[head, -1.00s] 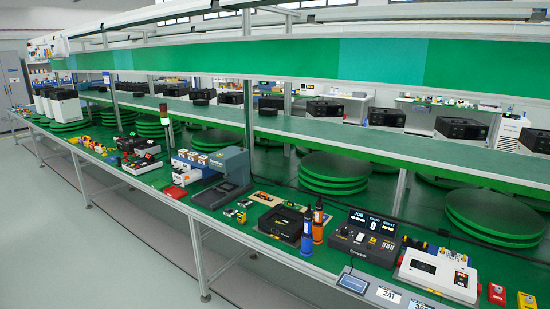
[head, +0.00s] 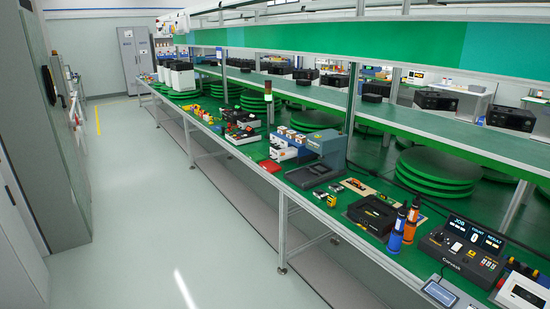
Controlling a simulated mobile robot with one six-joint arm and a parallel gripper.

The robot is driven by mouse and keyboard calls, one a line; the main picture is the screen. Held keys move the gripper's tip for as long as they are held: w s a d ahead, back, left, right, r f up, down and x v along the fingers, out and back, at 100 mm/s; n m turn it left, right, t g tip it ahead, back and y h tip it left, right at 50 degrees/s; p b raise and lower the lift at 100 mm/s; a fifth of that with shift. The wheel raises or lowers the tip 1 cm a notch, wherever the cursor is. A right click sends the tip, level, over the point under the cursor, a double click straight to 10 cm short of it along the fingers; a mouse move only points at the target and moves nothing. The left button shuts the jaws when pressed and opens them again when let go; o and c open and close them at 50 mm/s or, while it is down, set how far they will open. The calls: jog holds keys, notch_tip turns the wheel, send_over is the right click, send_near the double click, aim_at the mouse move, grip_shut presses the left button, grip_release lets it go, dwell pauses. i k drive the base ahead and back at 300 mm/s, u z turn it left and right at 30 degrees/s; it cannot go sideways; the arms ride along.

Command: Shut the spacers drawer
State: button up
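I cannot make out a drawer marked spacers in the head view. A small blue and white unit with box-like fronts (head: 283,153) stands on the green bench beside a blue-grey press-like machine (head: 318,150). Its labels are too small to read, and I cannot tell whether any part of it is pulled out. My gripper is not in view.
The long green bench (head: 222,147) runs from the far left to the near right, crowded with devices. A control box (head: 462,245) and orange and blue bottles (head: 401,232) stand near. Grey cabinets (head: 40,130) line the left. The floor (head: 150,200) between is clear.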

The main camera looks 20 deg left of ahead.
aim_at(291, 152)
jog(key=u, duration=0.35)
jog(key=i, duration=1.45)
jog(key=u, duration=0.8)
jog(key=i, duration=0.85)
jog(key=u, duration=0.75)
jog(key=i, duration=0.7)
jog(key=u, duration=0.7)
jog(key=i, duration=0.75)
jog(key=u, duration=0.4)
